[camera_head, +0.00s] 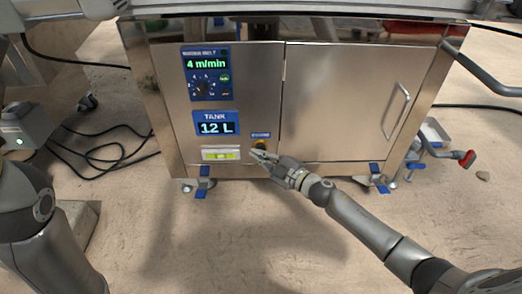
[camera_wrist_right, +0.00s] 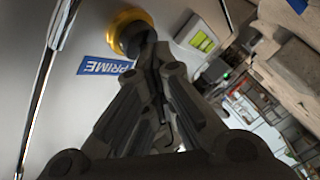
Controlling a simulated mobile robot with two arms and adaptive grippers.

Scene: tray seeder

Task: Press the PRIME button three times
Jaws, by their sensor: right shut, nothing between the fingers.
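The PRIME button has a yellow collar (camera_wrist_right: 128,22) and sits beside a blue PRIME label (camera_wrist_right: 104,66) in the right wrist view. In the head view the yellow collar (camera_head: 260,145) shows low on the steel cabinet front, partly covered by my gripper. My right gripper (camera_head: 257,155) is shut and empty, its fingertips right at the button. In the right wrist view the closed fingertips (camera_wrist_right: 146,45) overlap the dark centre of the button; I cannot tell whether they touch it or press it in. My left gripper is out of view.
The steel cabinet (camera_head: 265,85) carries a speed panel (camera_head: 207,72) reading 4 m/min, a tank display (camera_head: 215,123) reading 12 L and a level strip (camera_head: 220,154). A door with a handle (camera_head: 398,109) is to the right. Cables (camera_head: 105,150) lie on the floor at left.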

